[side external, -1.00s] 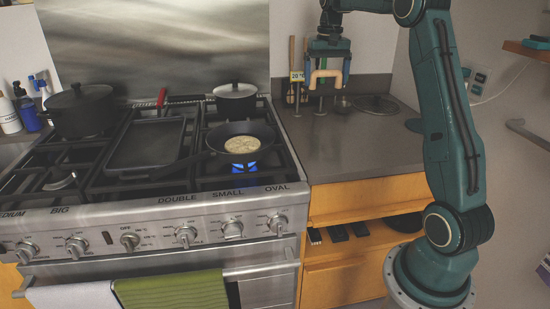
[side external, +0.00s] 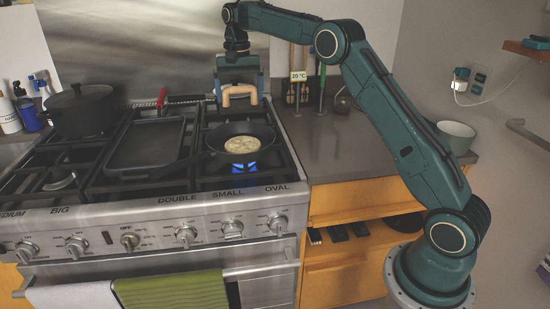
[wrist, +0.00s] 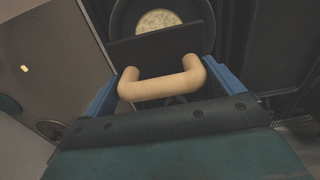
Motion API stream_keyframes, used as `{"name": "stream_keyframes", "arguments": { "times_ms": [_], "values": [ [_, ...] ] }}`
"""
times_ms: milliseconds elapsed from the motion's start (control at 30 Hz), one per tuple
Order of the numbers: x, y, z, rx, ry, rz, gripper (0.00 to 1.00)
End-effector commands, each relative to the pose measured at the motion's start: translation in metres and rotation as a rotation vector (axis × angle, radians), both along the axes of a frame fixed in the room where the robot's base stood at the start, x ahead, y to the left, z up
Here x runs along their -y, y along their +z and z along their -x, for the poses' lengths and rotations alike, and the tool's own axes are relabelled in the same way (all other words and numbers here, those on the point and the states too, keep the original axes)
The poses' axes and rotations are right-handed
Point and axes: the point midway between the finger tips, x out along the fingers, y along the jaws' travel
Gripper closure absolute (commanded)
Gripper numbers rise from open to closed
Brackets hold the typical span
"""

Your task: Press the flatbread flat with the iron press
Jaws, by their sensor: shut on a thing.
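The flatbread (side external: 243,145) is a pale, speckled round lying in a dark skillet (side external: 266,132) on the front right burner. In the wrist view the flatbread (wrist: 160,17) shows near the top edge, partly hidden by the press. My gripper (side external: 240,92) is shut on the tan curved handle of the iron press (wrist: 163,83). The dark flat plate of the press shows in the wrist view beyond the handle. In the side view I hold the press in the air above the back of the skillet, apart from the flatbread. The plate is hard to make out there.
A blue flame (side external: 245,167) burns under the skillet. A flat griddle (side external: 147,143) sits left of it, and a dark lidded pot (side external: 82,110) stands back left. The counter holds utensils and a pale bowl (side external: 457,135). Another pot behind my gripper is mostly hidden.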

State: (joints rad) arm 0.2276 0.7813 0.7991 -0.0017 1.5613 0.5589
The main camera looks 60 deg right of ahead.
Motion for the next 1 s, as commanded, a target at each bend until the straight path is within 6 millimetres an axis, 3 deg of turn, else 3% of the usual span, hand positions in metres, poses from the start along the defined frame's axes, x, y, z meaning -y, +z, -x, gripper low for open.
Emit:
{"name": "stream_keyframes", "arguments": {
  "times_ms": [467, 1000],
  "values": [
    [-0.005, -0.003, -0.003, 0.001, -0.001, 0.000, 0.47],
    [-0.005, -0.032, -0.003, 0.001, -0.001, 0.000, 0.47]
  ]
}}
